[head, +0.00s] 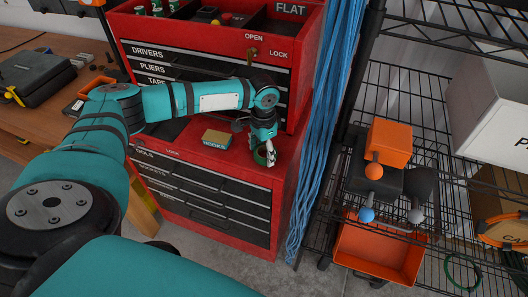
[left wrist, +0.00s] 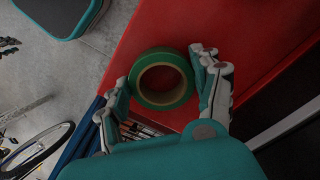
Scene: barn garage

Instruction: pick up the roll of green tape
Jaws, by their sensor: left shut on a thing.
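The roll of green tape (left wrist: 162,79) has a green outer side and a tan core, and its open hole faces the left wrist camera. My left gripper (left wrist: 165,86) is shut on the roll, with one finger on each side of it. In the head view the roll (head: 262,156) shows partly behind the fingers of my left gripper (head: 265,151). It is at the red ledge of the tool chest (head: 230,175). I cannot tell whether the roll touches the ledge. My right gripper is not in view.
A small yellow and green box (head: 216,139) sits on the ledge, left of the gripper. Blue cables (head: 325,110) hang right of the chest. A black wire shelf (head: 400,90) with an orange bin (head: 378,252) stands further right. A wooden bench (head: 50,95) is at left.

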